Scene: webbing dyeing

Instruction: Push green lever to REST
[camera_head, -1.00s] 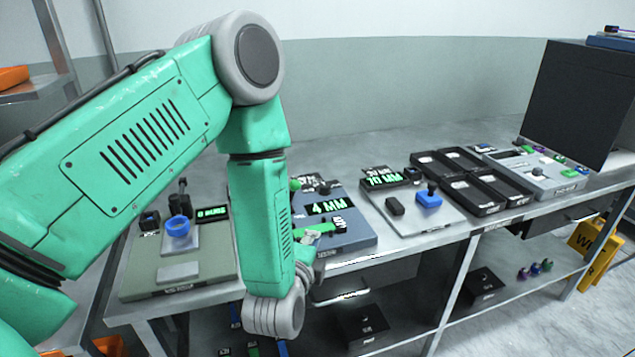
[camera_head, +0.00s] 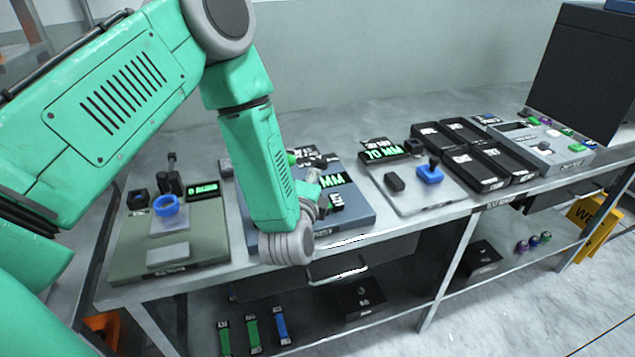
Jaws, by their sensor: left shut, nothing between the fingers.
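The blue-grey device (camera_head: 345,228) with a green digital display (camera_head: 335,180) stands on the bench in the middle of the view. A dark block marked REST (camera_head: 336,202) sits on its right part. A small green knob (camera_head: 291,158) shows at its back left; the green lever's bar is not clearly visible, and my arm covers part of the device. My left gripper (camera_head: 319,173) is shut and empty over the device, in front of the display's left part. Whether it touches the lever cannot be told. My right gripper is out of view.
A green-grey station (camera_head: 125,250) with a blue ring (camera_head: 166,205) is at left. A pale panel (camera_head: 415,200) with a blue knob (camera_head: 430,172), black trays (camera_head: 480,165) and a grey control box (camera_head: 545,150) stand at right. A lower shelf (camera_head: 400,335) holds several small items.

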